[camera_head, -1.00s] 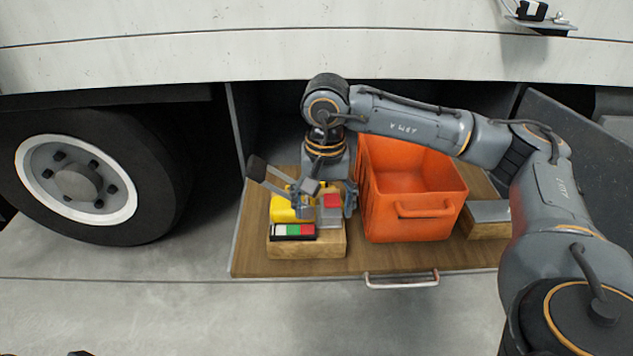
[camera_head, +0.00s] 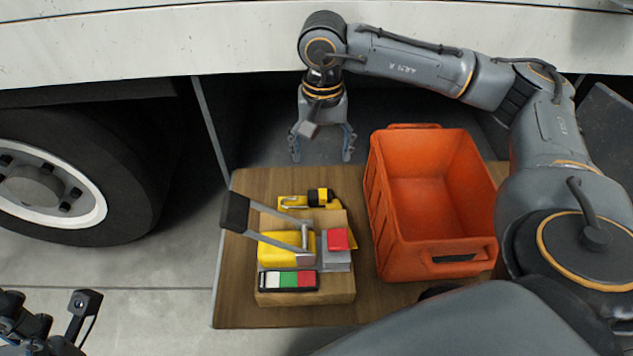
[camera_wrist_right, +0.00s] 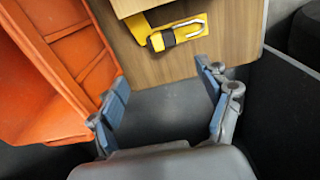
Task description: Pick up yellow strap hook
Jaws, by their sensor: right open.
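The yellow strap hook (camera_head: 310,199) lies on the wooden board behind the wooden block, with a black band and a metal hook on it. It also shows near the top of the right wrist view (camera_wrist_right: 177,36). My right gripper (camera_head: 322,158) is open, empty and pointing down, beyond the hook and apart from it. In the right wrist view my right gripper (camera_wrist_right: 163,72) has its fingers spread, with the hook ahead of them. Part of my left gripper (camera_head: 82,302) shows at the lower left; its opening is unclear.
On the wooden block (camera_head: 335,297) sit a yellow ratchet (camera_head: 275,248) with a long black-ended lever, a red-topped grey piece (camera_head: 338,240) and a coloured strip (camera_head: 288,281). An orange crate (camera_head: 430,262) stands to the right. A truck wheel (camera_head: 60,190) is at left.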

